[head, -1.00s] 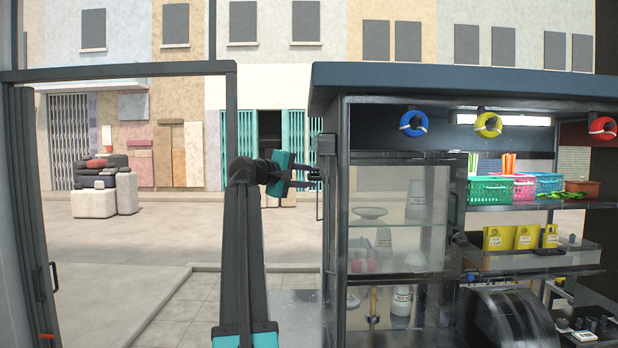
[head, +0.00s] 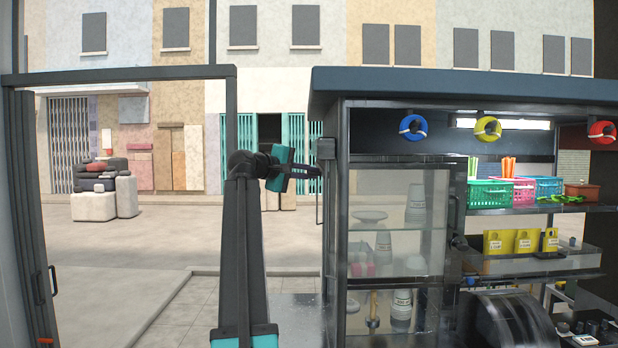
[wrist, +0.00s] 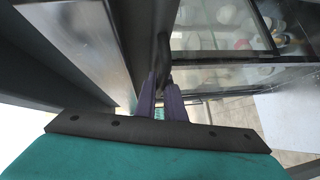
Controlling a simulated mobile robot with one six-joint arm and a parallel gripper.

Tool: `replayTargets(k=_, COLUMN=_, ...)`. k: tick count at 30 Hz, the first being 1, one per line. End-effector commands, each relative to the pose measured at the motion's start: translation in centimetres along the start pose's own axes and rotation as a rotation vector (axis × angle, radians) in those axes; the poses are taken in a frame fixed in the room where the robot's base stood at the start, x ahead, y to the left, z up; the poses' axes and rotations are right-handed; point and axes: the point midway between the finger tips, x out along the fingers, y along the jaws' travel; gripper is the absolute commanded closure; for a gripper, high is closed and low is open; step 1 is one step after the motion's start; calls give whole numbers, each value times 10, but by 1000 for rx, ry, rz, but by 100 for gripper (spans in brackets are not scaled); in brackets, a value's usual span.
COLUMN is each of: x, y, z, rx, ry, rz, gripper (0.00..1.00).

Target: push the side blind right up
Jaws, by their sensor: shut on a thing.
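My gripper (head: 312,172) is at the left end of the stall, just beside its front left corner post, at about the height of the upper glass shelf. In the wrist view its two purple-grey fingers (wrist: 163,103) are close together on a dark upright handle (wrist: 163,60). In the head view a thin dark part of this handle (head: 319,208) hangs below the fingers. The side blind is seen edge-on in the head view, and I cannot make out its sheet or its lower edge there. A pale metal beam (wrist: 85,35) runs close to the left of the fingers in the wrist view.
The stall's dark roof (head: 460,82) overhangs above and right of my gripper. A glass cabinet (head: 400,215) stands right of the post. Baskets (head: 490,193) and yellow packs (head: 514,241) fill shelves farther right. Open pavement (head: 130,240) lies to the left, beyond a dark door frame (head: 120,71).

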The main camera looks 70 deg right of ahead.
Motion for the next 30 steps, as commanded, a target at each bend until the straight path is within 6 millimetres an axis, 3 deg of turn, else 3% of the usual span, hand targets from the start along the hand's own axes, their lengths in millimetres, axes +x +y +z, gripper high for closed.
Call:
replayTargets(k=3, x=0, y=1, z=0, rx=0, ry=2, rz=3, gripper=100)
replayTargets(k=4, x=0, y=1, z=0, rx=0, ry=2, rz=3, gripper=86)
replayTargets(k=7, x=0, y=1, z=0, rx=0, ry=2, rz=2, gripper=72)
replayTargets(k=20, x=-4, y=-1, z=0, rx=1, ry=1, rz=0, gripper=72)
replayTargets(k=30, x=-42, y=-3, z=0, rx=2, ry=3, rz=1, gripper=72)
